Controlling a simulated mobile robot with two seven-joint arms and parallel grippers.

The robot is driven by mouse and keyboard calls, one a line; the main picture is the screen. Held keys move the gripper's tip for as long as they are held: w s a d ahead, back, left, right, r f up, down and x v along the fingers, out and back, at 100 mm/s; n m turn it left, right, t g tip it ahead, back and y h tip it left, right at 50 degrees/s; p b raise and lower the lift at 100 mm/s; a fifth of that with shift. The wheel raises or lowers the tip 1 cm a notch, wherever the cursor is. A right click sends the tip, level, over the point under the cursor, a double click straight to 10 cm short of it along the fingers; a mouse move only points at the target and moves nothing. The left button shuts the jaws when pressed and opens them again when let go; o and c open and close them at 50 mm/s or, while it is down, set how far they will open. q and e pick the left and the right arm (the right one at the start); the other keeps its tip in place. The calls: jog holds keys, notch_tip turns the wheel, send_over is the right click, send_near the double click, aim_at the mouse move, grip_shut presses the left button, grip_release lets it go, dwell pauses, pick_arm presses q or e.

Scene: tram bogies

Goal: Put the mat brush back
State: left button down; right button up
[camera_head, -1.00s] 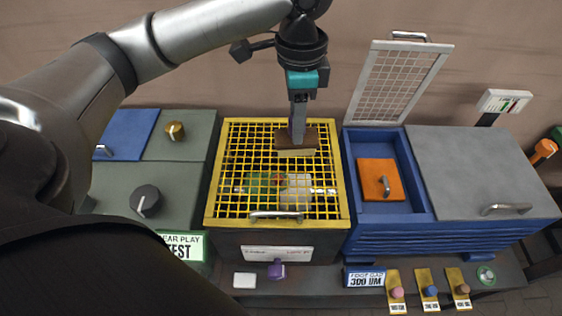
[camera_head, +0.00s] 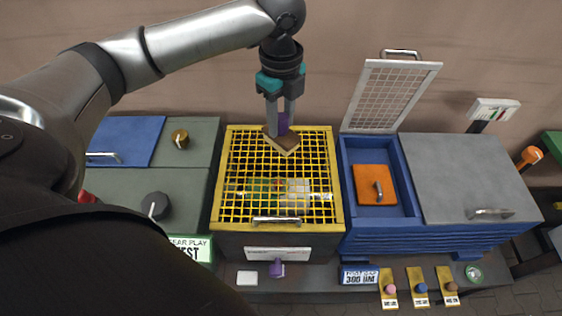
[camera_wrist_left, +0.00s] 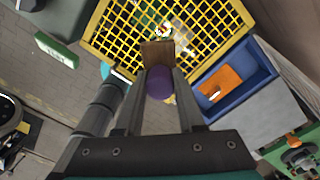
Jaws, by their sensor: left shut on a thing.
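The mat brush (camera_head: 284,143) has a brown block with pale bristles beneath and a purple handle. My left gripper (camera_head: 281,122) is shut on the purple handle and points down, with the brush over the back part of a yellow grid lid (camera_head: 231,170). I cannot tell whether the bristles touch the grid. In the left wrist view the purple handle (camera_wrist_left: 160,84) sits between the fingers, and the brown block (camera_wrist_left: 157,53) is beyond it over the yellow grid. My right gripper is not in view.
Right of the grid stands a blue bin (camera_head: 414,205) with an orange handled panel (camera_head: 374,183) inside. Its mesh lid (camera_head: 388,95) stands raised behind. A grey lid (camera_head: 462,175) is farther right. A purple knob (camera_head: 276,267) is at the front. Grey-green cabinets (camera_head: 150,181) stand left.

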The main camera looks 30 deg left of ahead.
pick_arm(q)
notch_tip(320, 180, down, 14)
jog(key=shift+f+b, duration=0.1)
jog(key=shift+b, duration=0.5)
jog(key=shift+f, duration=0.1)
jog(key=shift+f, duration=0.15)
jog(key=c, duration=0.5)
grip_release()
notch_tip(320, 180, up, 12)
jog(key=shift+r+p, duration=0.25)
jog(key=shift+p, duration=0.3)
